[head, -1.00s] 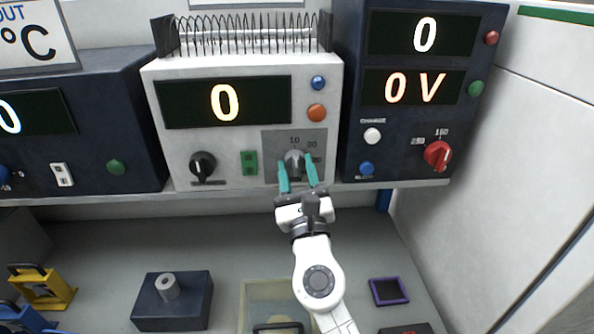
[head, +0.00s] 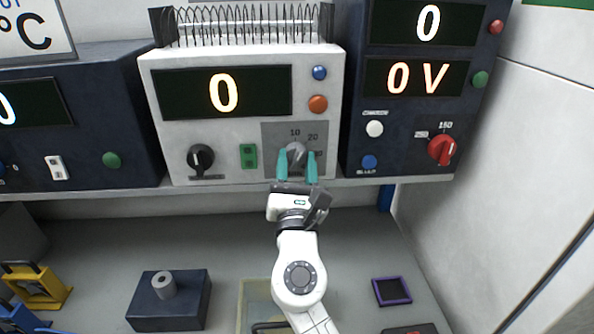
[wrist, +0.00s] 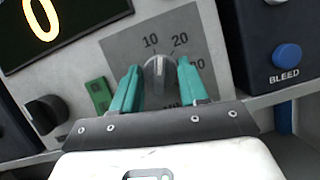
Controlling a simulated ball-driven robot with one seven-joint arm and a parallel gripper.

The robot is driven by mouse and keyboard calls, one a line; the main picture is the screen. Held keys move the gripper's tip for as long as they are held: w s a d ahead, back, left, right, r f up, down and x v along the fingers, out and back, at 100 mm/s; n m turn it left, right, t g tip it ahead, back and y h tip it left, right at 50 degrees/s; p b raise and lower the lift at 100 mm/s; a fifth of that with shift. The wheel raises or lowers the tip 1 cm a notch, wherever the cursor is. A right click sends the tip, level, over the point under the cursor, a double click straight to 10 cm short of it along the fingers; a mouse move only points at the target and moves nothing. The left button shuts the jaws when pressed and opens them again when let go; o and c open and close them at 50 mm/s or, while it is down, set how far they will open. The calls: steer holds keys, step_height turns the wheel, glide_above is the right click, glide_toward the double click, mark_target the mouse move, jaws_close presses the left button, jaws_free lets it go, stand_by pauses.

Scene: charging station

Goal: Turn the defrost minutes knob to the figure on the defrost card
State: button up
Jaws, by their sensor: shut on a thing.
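The defrost minutes knob (head: 296,152) is a grey dial on a grey plate (head: 268,130) at the lower right of the white unit's front. Its scale shows 10 and 20, with a partly covered figure to the right. My gripper (head: 297,160) has its teal fingers on either side of the knob and is shut on it. In the wrist view the knob (wrist: 159,78) sits between the fingertips, its pale line pointing up between 10 and 20. I see no card that I can read as the defrost card.
The white unit's display (head: 222,93) reads 0. A black knob (head: 200,158) and green switch (head: 248,156) lie left of the grey plate. A dark unit with a red knob (head: 442,150) stands close on the right. The shelf edge (head: 240,186) runs below.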

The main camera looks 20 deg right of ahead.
steer(key=m+g+h, duration=0.1)
steer(key=m, duration=0.2)
steer(key=m+g+h+b, duration=0.1)
steer(key=m, duration=0.2)
steer(key=m+g+h+b, duration=0.1)
steer(key=m, duration=0.2)
steer(key=shift+a, duration=0.2)
steer(key=m+g, duration=0.1)
steer(key=m, duration=0.1)
steer(key=m+g, duration=0.1)
steer(key=m, duration=0.2)
steer(key=m+g+h+b, duration=0.1)
steer(key=m, duration=0.1)
steer(key=shift+r, duration=0.25)
steer(key=m+g, duration=0.1)
steer(key=m, duration=0.2)
steer(key=m+g+y, duration=0.1)
steer(key=m, duration=0.2)
steer(key=shift+r+y+p, duration=0.1)
steer(key=shift+y+p, duration=0.2)
steer(key=m+y, duration=0.1)
steer(key=m, duration=0.2)
steer(key=shift+m+g+y+p, duration=0.3)
steer(key=shift+d+m+y, duration=0.1)
steer(key=shift+m+y, duration=0.4)
steer(key=shift+m, duration=0.2)
steer(key=o, duration=1.1)
steer(key=shift+r, duration=0.1)
steer(key=shift+c, duration=0.2)
